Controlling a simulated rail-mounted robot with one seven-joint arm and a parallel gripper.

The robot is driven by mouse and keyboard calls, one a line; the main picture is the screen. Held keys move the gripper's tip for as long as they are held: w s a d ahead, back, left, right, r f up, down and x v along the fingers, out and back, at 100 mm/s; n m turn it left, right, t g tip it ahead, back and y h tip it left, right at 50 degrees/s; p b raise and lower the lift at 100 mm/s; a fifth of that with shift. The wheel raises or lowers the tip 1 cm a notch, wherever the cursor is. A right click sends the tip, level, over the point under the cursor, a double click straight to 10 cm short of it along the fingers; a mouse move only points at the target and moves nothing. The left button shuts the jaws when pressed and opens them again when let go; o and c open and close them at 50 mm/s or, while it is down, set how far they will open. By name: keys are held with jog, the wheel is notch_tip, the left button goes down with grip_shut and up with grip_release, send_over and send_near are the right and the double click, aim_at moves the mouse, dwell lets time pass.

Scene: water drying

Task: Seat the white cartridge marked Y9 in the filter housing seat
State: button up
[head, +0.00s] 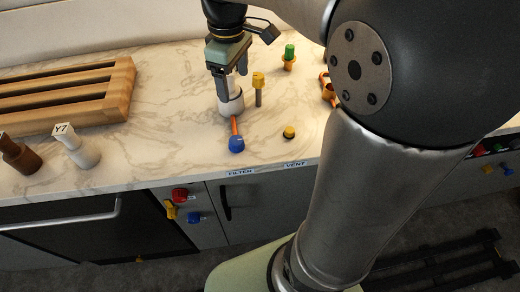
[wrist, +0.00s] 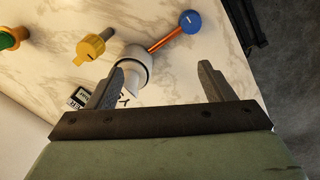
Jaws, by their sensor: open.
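My gripper (head: 232,86) is open just above the pale filter housing seat (head: 232,106) on the counter. In the wrist view, the open fingers (wrist: 162,70) have the round housing rim (wrist: 146,62) between and beyond them, nearer the left finger. A white cartridge (wrist: 130,92) reaches from the housing's mouth toward my gripper and appears to stand in it. A letter Y shows on its end; the second character is hidden by the left finger. I cannot tell how deep it sits. Another white cartridge (head: 78,150), marked Y7, stands at the left.
A blue-knobbed orange lever (head: 236,143) lies in front of the housing. A yellow-topped post (head: 258,86), a green-topped fitting (head: 289,56) and a yellow button (head: 289,132) are to the right. A brown cartridge (head: 18,155) and wooden rack (head: 70,95) are at left.

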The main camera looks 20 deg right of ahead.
jog(key=s+f+m, duration=0.4)
jog(key=s+f, duration=0.1)
jog(key=s, duration=0.3)
jog(key=s+f+m, duration=0.4)
jog(key=s+f, duration=0.1)
jog(key=s, duration=0.3)
jog(key=shift+s+f+m, duration=0.25)
jog(key=shift+s+m, duration=0.05)
jog(key=shift+m, duration=0.1)
